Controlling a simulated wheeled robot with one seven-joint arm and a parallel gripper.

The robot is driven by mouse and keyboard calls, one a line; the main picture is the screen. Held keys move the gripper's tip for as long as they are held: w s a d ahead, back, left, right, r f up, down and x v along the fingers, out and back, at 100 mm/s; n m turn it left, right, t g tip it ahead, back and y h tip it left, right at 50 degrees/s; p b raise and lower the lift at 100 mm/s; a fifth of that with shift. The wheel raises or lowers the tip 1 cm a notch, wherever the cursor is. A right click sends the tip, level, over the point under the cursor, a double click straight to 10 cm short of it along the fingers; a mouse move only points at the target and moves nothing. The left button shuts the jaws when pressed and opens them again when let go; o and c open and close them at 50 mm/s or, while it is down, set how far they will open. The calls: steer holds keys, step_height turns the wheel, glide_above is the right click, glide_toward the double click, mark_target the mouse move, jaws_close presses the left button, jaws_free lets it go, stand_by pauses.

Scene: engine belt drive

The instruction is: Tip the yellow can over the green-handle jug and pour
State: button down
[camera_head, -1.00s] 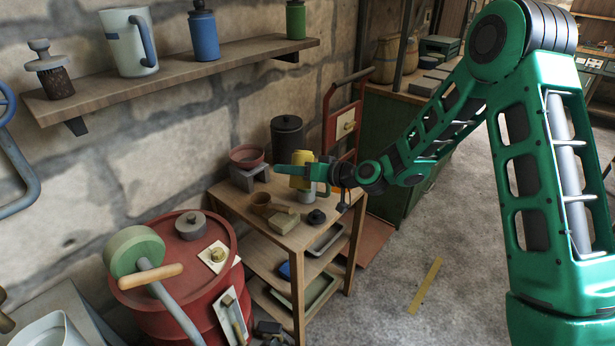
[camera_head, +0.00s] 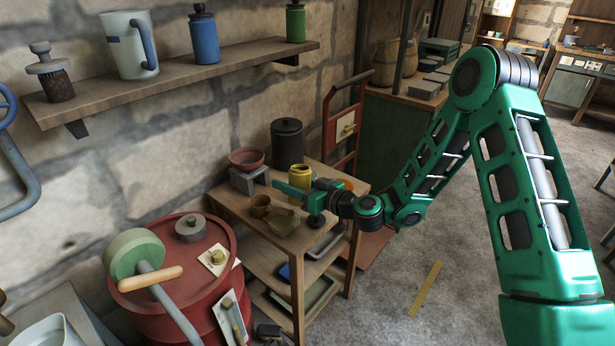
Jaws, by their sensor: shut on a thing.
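The yellow can (camera_head: 299,174) stands upright, or nearly so, over the small wooden table (camera_head: 233,202), in the middle of the view. My gripper (camera_head: 290,191) is shut on the yellow can, and its green finger crosses in front of the can's lower part. Whether the can's base touches the table is hidden. I cannot make out a green-handle jug; the space just below and behind my gripper is covered.
Near the gripper are a red bowl on a grey stand (camera_head: 247,168), a dark canister (camera_head: 287,143), a brown cup (camera_head: 260,205), a tan block (camera_head: 281,221) and an orange item (camera_head: 342,184). A red drum (camera_head: 150,300) stands front left; a wall shelf (camera_head: 180,72) is above.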

mark_target(292, 170)
steer(key=shift+s+r+n+t+y+b, duration=0.45)
steer(key=shift+r+n, duration=0.35)
steer(key=shift+n, duration=0.2)
steer(key=shift+r, duration=2.05)
